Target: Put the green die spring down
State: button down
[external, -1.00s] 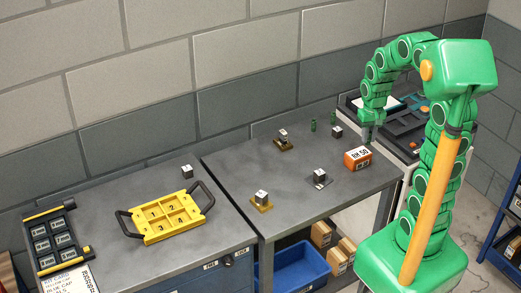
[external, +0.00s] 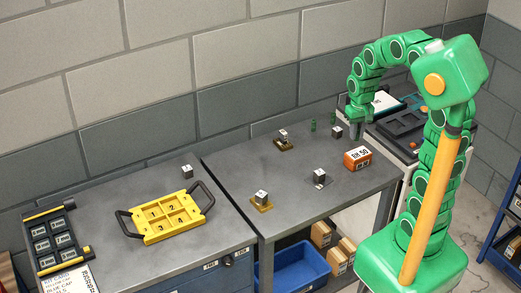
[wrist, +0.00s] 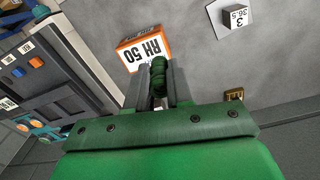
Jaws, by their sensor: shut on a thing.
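My gripper (external: 356,136) hangs over the back right of the grey metal table (external: 235,163), behind the orange box. In the wrist view my gripper (wrist: 158,92) is shut on a green die spring (wrist: 158,75), which sits between the two grey fingers. I cannot make out the held spring in the external view.
An orange box marked RH 50 (external: 357,159) stands close to my gripper; it also shows in the wrist view (wrist: 140,50). Several metal blocks, one close by (external: 337,132), stand on the table. A yellow tray (external: 148,238) lies on the left bench. The table's middle has free room.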

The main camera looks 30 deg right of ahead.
jog(key=w+a+r+n, duration=0.1)
jog(key=w+a+n, duration=0.2)
jog(key=a, duration=0.8)
jog(key=w+a+r+n, duration=0.1)
jog(key=w+a+n, duration=0.15)
jog(key=a, duration=0.85)
jog(key=w+a+r+n, duration=0.1)
jog(key=w+a+n, duration=0.2)
jog(key=a, duration=0.7)
jog(key=s+a+n, duration=0.3)
jog(key=s+a, duration=0.4)
jog(key=a, duration=0.4)
jog(key=s+a+n, duration=0.3)
jog(key=s+a, duration=0.4)
jog(key=a, duration=0.5)
jog(key=s+a+n, duration=0.3)
jog(key=s+a, duration=0.4)
jog(key=a, duration=0.4)
jog(key=shift+m, duration=0.25)
jog(key=shift+w+a+f, duration=0.95)
jog(key=shift+a+f, duration=0.55)
jog(key=shift+a, duration=0.4)
jog(key=shift+w+a+f, duration=0.95)
jog(key=shift+a+f, duration=0.55)
jog(key=shift+a, duration=0.45)
jog(key=shift+w+a+f, duration=0.95)
jog(key=shift+a+f, duration=0.55)
jog(key=shift+a, duration=0.4)
jog(key=shift+a+f, duration=0.1)
